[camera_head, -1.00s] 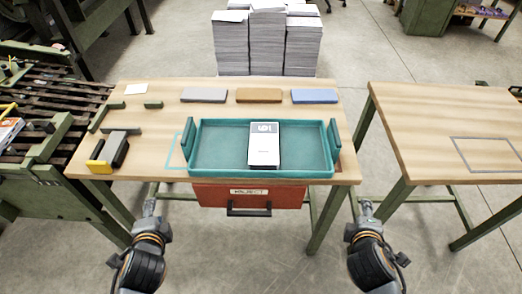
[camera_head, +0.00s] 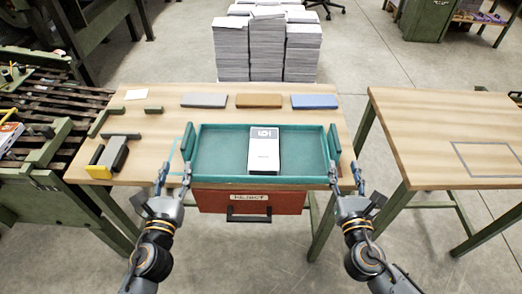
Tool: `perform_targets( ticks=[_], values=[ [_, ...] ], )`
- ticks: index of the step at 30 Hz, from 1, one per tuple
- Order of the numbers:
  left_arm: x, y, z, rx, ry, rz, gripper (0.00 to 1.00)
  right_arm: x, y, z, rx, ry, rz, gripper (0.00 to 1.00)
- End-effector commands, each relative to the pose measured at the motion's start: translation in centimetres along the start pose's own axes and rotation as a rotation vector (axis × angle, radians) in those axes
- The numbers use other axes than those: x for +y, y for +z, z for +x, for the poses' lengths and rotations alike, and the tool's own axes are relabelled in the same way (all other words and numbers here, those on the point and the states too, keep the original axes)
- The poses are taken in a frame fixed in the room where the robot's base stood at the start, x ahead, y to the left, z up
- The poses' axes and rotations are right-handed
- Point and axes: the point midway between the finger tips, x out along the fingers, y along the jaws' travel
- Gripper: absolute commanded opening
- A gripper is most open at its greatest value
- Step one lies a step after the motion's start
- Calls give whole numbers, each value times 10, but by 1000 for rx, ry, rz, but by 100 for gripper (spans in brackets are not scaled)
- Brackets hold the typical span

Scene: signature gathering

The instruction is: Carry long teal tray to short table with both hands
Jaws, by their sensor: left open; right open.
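The long teal tray (camera_head: 215,150) lies on the wooden table in front of me, with a raised handle plate at each short end. My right gripper (camera_head: 346,178) is open at the front right corner in the same way. I cannot tell whether the fingers touch the tray. The short table (camera_head: 430,120) stands to the right, with a grey outlined rectangle (camera_head: 490,158) on its top.
Grey, brown and blue blocks (camera_head: 258,101) lie behind the tray. A black and yellow tool (camera_head: 108,157) and small green bars lie at left. A red drawer marked reject (camera_head: 248,201) hangs under the table. A floor gap separates the tables; paper stacks (camera_head: 266,50) stand behind.

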Motion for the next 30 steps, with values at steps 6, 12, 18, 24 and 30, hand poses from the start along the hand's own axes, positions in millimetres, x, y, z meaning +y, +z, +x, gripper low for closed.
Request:
perform_targets(
  ticks=[6, 12, 18, 24, 30],
  values=[
    [0, 2, 35, -4, 0, 1, 42, 0, 2, 35, -4, -2, 1, 42],
    [1, 2, 76, -3, 2, 0, 42, 0, 2, 76, -4, -1, 2, 42],
    [0, 1, 109, -1, 1, -2, 42, 0, 2, 110, -2, -1, 2, 42],
    [0, 0, 128, 0, 2, -2, 42, 0, 1, 128, -1, -1, 2, 42],
    [0, 0, 132, 0, 1, -2, 42, 0, 1, 132, -1, 0, 2, 42]
  ],
)
